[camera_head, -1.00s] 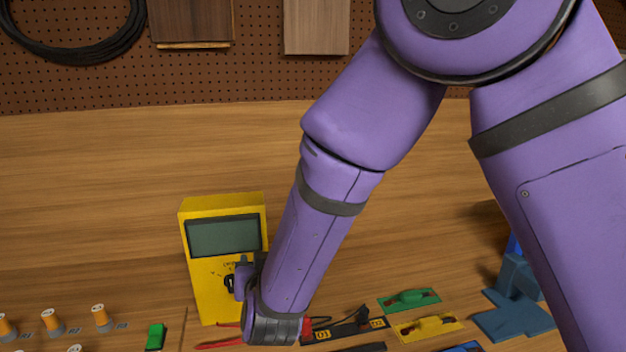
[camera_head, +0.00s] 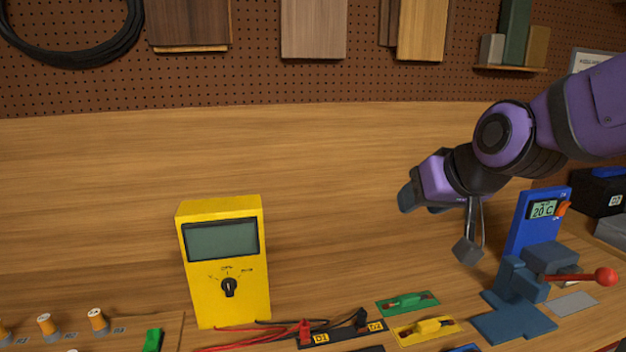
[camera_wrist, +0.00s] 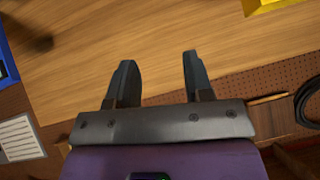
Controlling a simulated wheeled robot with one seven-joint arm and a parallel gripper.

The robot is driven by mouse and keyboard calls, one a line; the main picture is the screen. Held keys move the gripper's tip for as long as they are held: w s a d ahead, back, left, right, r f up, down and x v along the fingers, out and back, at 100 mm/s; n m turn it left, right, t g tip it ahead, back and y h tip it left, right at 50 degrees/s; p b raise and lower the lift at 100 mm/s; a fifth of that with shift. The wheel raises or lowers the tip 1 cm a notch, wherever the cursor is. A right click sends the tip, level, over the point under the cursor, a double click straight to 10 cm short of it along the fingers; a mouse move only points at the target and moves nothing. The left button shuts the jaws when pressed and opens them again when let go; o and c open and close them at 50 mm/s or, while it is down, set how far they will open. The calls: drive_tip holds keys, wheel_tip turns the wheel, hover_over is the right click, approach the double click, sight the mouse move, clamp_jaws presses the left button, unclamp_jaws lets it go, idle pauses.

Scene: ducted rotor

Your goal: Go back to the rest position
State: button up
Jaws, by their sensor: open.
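My gripper (camera_head: 424,205) is at the right of the head view, raised over the back of the wooden bench, on my purple arm. In the wrist view its two dark fingers (camera_wrist: 158,75) stand apart with nothing between them. Below them is bare wood. A grey block on a thin bracket hangs beside my wrist in the head view. No object touches the fingertips.
A yellow multimeter (camera_head: 224,262) stands left of centre, with red and black leads in front. A blue press with a red-knobbed lever (camera_head: 605,277) and a blue 20°C display unit (camera_head: 538,222) stand at the right. The bench's back middle (camera_head: 330,180) is clear.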

drive_tip(key=s+d+r+m+g+h, duration=0.1)
drive_tip(key=s+d+g+h, duration=0.2)
drive_tip(key=s+d, duration=1)
drive_tip(key=s, duration=0.3)
drive_tip(key=shift+s+m, duration=0.15)
drive_tip(key=shift+m, duration=0.25)
drive_tip(key=shift+d, duration=0.1)
